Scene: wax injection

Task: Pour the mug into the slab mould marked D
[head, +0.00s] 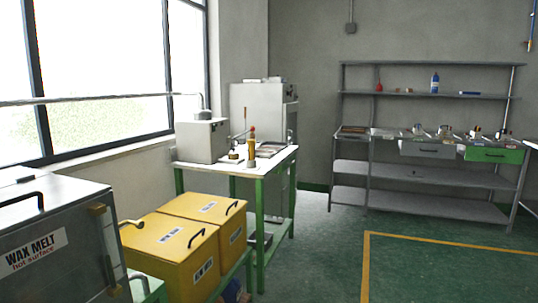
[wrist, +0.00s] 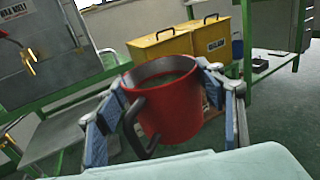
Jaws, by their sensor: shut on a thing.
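A red mug (wrist: 172,108) with a dark handle is in the wrist view. My gripper (wrist: 168,100) is shut around its sides, one finger at its left and one at its right. Neither the mug nor my gripper shows in the head view. I cannot make out a slab mould marked D in either view.
A WAX MELT cabinet (head: 55,245) stands at the left, with yellow lidded boxes (head: 170,245) beside it. A green-legged table (head: 262,168) holds a grey box and tools. Grey shelving (head: 425,172) stands at the back right. The green floor (head: 330,262) is open in the middle.

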